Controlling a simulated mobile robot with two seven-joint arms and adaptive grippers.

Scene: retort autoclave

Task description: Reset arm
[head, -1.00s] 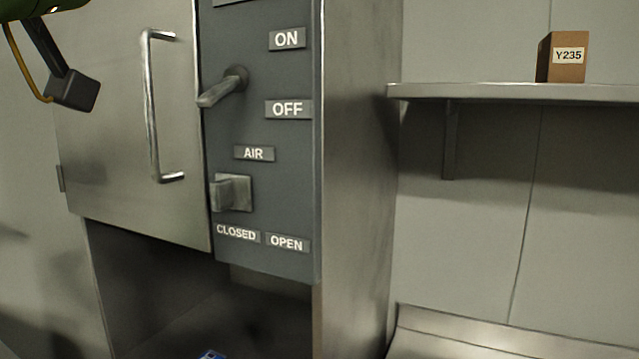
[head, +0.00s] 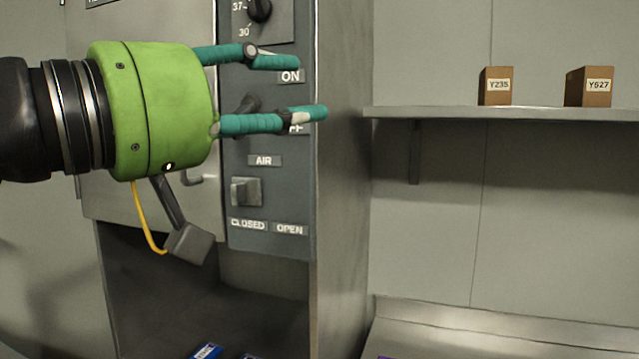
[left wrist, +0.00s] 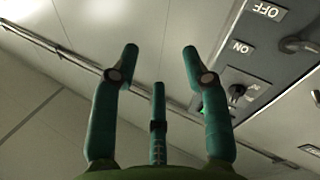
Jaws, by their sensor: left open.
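My left gripper (head: 312,88) has a green body and teal fingers. It comes in from the left in the head view and points right, in front of the autoclave's grey control panel (head: 265,203). Its fingers are spread, open and empty, and overlap the ON and OFF labels. My right gripper is not in view.
A shelf (head: 440,112) at the right bears two brown boxes, Y235 (head: 495,92) and Y627 (head: 590,92). The cabinet door (head: 95,200) is partly behind my arm. Blue-labelled items (head: 207,351) lie at the bottom.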

